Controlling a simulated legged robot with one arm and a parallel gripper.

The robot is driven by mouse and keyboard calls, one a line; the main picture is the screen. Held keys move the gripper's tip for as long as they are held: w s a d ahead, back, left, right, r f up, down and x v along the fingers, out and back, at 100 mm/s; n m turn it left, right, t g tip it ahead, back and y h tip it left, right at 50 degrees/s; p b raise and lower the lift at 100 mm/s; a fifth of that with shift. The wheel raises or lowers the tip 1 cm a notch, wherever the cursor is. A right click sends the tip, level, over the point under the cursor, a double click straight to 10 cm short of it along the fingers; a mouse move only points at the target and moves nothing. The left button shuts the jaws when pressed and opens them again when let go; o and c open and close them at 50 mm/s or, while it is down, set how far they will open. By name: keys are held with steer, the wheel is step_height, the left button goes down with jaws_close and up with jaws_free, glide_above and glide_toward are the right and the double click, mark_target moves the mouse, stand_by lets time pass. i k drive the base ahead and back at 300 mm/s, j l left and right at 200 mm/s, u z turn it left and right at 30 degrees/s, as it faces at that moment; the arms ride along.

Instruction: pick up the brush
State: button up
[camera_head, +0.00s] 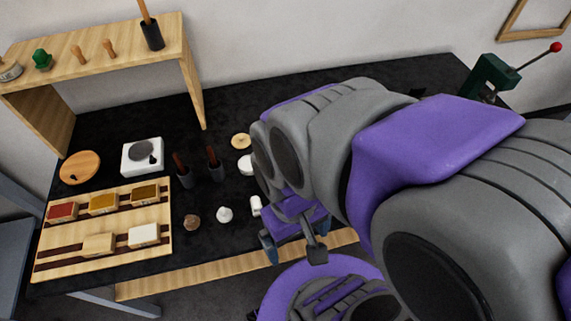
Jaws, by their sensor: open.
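No single thing shows clearly as the brush. Two upright dark pieces with brown, stick-like tops, a left one (184,168) and a right one (214,165), stand on the black table, and either may hold or be a brush. A longer brown handle (146,14) stands in a black cup (152,36) on the wooden shelf; its lower end is hidden. My gripper (293,248) is open and appears empty, near the table's front edge, right of and nearer than the two pieces. My arm hides much of the table's right side.
A wooden rack (70,254) holds several coloured blocks at the front left. A white square piece (142,157), a round wooden disc (80,167) and small white pieces (224,214) lie on the table (110,130). A green press (490,78) stands far right.

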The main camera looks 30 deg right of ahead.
mark_target(256, 203)
steer(key=j+z, duration=0.35)
steer(key=k+j+z, duration=0.2)
steer(key=j+z, duration=0.2)
steer(key=k+j+z, duration=0.2)
steer(key=j+z, duration=0.15)
steer(key=j, duration=0.15)
